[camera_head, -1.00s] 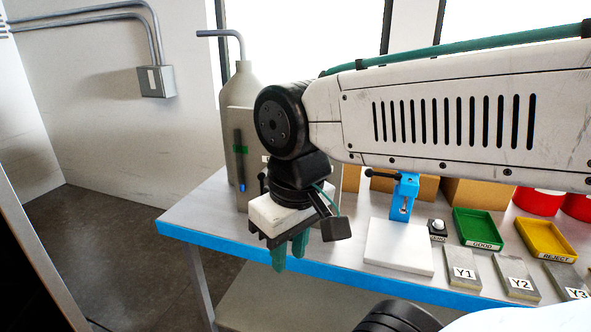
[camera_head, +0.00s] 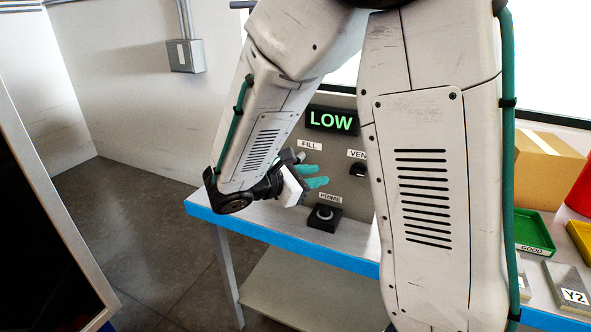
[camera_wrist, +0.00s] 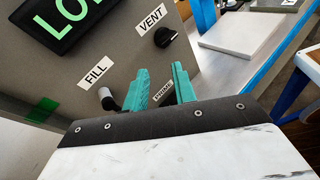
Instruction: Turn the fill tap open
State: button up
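The fill tap (camera_wrist: 108,101) is a dark knob with a pale grey end under the FILL label (camera_wrist: 96,73) on a grey panel. In the head view the FILL label (camera_head: 310,145) shows just above my gripper, which partly hides the tap area. My gripper (camera_head: 322,176) has teal fingers pointing toward the panel. In the wrist view my gripper (camera_wrist: 160,68) is open and empty, with a clear gap between the fingers. The tap is just left of the left finger, outside the gap; whether they touch I cannot tell.
A VENT knob (camera_wrist: 166,37) is up and right of the fingers. A black PRIME button box (camera_head: 324,217) stands below them. A lit display (camera_head: 332,121) reads LOW. A white plate (camera_wrist: 240,35), green tray (camera_head: 533,230) and labelled block (camera_head: 568,288) are farther right.

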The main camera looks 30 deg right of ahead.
jog(key=w+a+f+n+t+h, duration=0.1)
jog(key=w+a+f+n+t, duration=0.3)
jog(key=w+f+n+t, duration=0.25)
jog(key=shift+n+g, duration=0.25)
jog(key=w+d, duration=0.1)
jog(key=d, duration=0.1)
jog(key=w+d+r, duration=0.1)
jog(key=w+d, duration=0.2)
jog(key=d, duration=0.1)
jog(key=shift+w+d+r, duration=0.25)
jog(key=shift+d+r, duration=0.1)
jog(key=shift+r, duration=0.05)
grip_shut()
